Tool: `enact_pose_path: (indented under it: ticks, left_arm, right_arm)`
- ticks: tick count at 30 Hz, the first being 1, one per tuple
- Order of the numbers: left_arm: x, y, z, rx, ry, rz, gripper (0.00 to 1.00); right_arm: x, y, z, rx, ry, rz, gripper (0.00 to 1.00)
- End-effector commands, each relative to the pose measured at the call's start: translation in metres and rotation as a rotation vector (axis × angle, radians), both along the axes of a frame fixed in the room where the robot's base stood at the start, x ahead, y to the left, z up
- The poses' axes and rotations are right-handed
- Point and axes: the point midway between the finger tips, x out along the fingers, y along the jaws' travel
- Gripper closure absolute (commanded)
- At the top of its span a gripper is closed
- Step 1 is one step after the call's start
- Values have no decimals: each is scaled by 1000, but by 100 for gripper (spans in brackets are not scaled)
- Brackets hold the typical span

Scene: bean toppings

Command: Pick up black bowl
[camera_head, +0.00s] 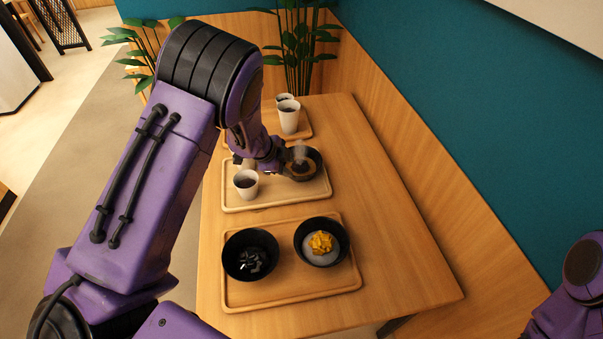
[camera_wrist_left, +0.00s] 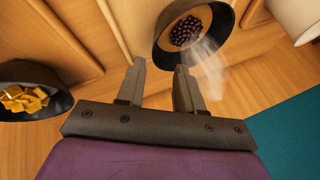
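A black bowl (camera_head: 317,161) with brownish contents sits on the middle wooden tray (camera_head: 254,204), partly hidden by my left gripper. In the left wrist view the black bowl (camera_wrist_left: 222,22) holds dark beans, with pale steam beside it. My left gripper (camera_wrist_left: 160,68) is open and empty, its fingertips near the bowl's rim; I cannot tell if they touch it. Two more black bowls stand on the near tray (camera_head: 292,294): one with dark glossy pieces (camera_head: 240,243), one with a white mass and yellow cubes (camera_head: 330,225). My right gripper is out of view.
A white cup (camera_head: 246,185) with dark drink stands left of the bowl on the middle tray. More white cups (camera_head: 289,116) stand on the far tray. The table's right side (camera_head: 395,220) is clear, with a wooden bench back along it. Plants stand beyond the table.

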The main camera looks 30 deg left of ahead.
Motion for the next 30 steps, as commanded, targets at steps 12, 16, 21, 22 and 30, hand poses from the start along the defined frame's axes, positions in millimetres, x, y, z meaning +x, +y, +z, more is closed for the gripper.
enact_pose_path:
  ticks: [12, 16, 21, 22, 30]
  left_arm:
    - [27, -11, -57, -2, 4, 3, 64]
    - [37, -15, -78, -1, 2, 0, 64]
    - [43, -18, -88, 0, 0, 1, 64]
    - [43, -18, -88, 0, 0, 1, 64]
    - [43, -18, -88, 0, 0, 1, 100]
  right_arm:
    - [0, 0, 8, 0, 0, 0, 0]
    - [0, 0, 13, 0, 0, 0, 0]
    - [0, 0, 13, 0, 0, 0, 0]
    - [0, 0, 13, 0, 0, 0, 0]
    - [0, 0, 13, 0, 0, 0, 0]
